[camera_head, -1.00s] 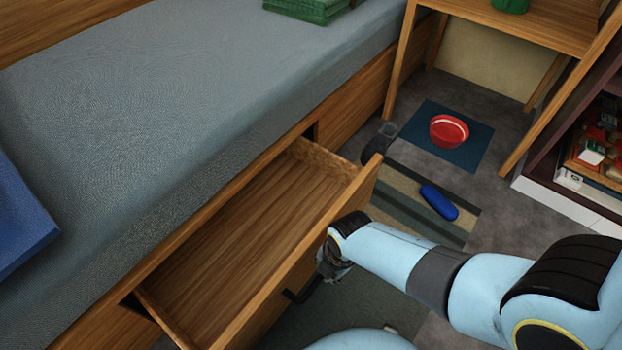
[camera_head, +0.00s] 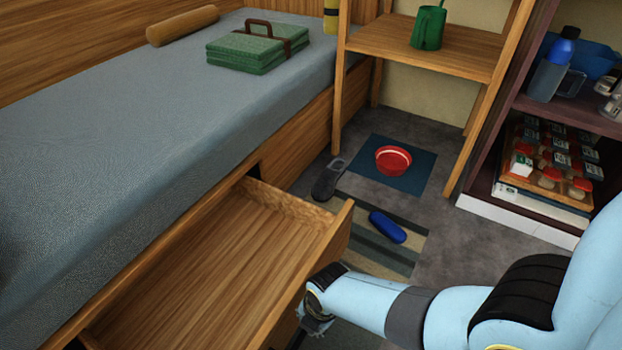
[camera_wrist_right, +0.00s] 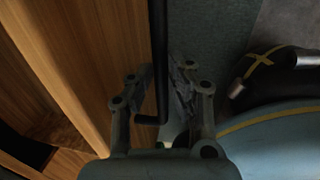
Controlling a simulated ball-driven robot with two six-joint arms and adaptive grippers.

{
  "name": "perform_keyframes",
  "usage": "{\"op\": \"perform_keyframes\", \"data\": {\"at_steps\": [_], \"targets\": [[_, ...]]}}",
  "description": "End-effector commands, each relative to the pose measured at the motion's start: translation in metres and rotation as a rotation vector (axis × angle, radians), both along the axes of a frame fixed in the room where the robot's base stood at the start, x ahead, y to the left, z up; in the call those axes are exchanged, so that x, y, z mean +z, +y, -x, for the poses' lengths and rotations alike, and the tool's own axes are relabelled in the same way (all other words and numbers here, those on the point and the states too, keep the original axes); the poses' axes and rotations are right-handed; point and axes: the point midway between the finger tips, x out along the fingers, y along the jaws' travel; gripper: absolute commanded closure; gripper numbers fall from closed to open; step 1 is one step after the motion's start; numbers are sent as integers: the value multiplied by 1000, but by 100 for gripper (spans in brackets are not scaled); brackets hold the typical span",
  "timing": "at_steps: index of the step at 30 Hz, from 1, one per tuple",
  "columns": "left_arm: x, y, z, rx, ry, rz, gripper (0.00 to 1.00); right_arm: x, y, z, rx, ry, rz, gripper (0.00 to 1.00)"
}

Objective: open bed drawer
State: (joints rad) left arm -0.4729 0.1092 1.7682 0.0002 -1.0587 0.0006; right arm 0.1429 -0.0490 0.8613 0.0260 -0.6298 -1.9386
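The bed drawer (camera_head: 215,262) is pulled well out from the bed's wooden side and looks empty. Its wooden front (camera_head: 318,262) faces the lower right. My right gripper (camera_head: 316,318) is at the outer side of this front. In the wrist view, the dark bar handle (camera_wrist_right: 158,50) runs between the fingers of my right gripper (camera_wrist_right: 160,88), which look closed in on it. Its bent end shows low between them. In the head view my gripper and arm hide most of the handle. My left gripper is not in view.
The bed (camera_head: 120,140) fills the left, with a folded green blanket (camera_head: 255,48) on it. A wooden desk (camera_head: 420,55) and shelf (camera_head: 575,115) stand behind.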

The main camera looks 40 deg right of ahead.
Motion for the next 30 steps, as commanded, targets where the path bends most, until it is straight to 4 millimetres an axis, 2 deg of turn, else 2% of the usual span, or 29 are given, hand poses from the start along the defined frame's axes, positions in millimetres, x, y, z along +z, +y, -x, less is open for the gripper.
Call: {"op": "perform_keyframes", "data": {"at_steps": [1, 5, 17, 23, 30], "targets": [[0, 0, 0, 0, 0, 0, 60, -1, 0, 3, 0, 5, 0, 79], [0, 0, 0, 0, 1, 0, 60, -1, 0, 2, 0, 4, 0, 62], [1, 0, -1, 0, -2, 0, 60, 5, 0, 1, 0, -1, 0, 62], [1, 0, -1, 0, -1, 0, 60, 27, -2, 6, 0, -2, 0, 62], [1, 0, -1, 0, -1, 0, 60, 71, -5, 14, -1, -1, -1, 62]]}}
